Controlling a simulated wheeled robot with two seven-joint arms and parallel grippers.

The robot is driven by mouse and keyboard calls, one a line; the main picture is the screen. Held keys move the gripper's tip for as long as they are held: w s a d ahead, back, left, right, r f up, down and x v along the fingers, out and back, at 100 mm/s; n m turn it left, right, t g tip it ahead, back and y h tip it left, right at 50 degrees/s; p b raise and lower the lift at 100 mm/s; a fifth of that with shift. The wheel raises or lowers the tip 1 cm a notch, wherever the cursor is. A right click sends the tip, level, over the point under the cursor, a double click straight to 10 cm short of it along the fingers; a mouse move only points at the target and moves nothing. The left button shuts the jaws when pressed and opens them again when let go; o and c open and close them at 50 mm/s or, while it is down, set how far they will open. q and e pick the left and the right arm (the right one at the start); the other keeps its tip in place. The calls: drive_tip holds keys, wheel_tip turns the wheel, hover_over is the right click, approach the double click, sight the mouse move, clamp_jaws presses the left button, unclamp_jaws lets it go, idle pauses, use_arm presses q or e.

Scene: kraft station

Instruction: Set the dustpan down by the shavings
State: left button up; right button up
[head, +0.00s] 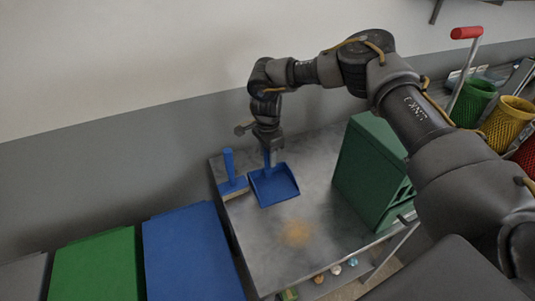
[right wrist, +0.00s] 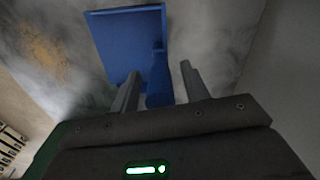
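The blue dustpan (head: 275,188) is on or just above the grey bench top, beside the hand brush; its handle points toward my right gripper (head: 268,150). In the right wrist view, the pan (right wrist: 125,45) lies beyond my fingers (right wrist: 160,80). These stand apart on either side of the blue handle, with a gap visible between handle and finger, so the gripper looks open around it. The shavings (head: 297,233) are a tan patch on the bench, in front of the pan and apart from it; they also show in the right wrist view (right wrist: 45,52). My left gripper is out of view.
A blue-handled brush (head: 230,175) stands left of the dustpan at the bench edge. A green box (head: 372,172) stands to the right. Blue (head: 190,255) and green (head: 95,265) bins are at lower left. The bench (head: 265,250) around the shavings is clear.

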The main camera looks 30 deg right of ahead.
drive_tip(key=shift+r, duration=0.5)
wheel_tip(320, 180, up, 10)
drive_tip(key=shift+f+b, duration=0.1)
drive_tip(key=shift+b, duration=0.8)
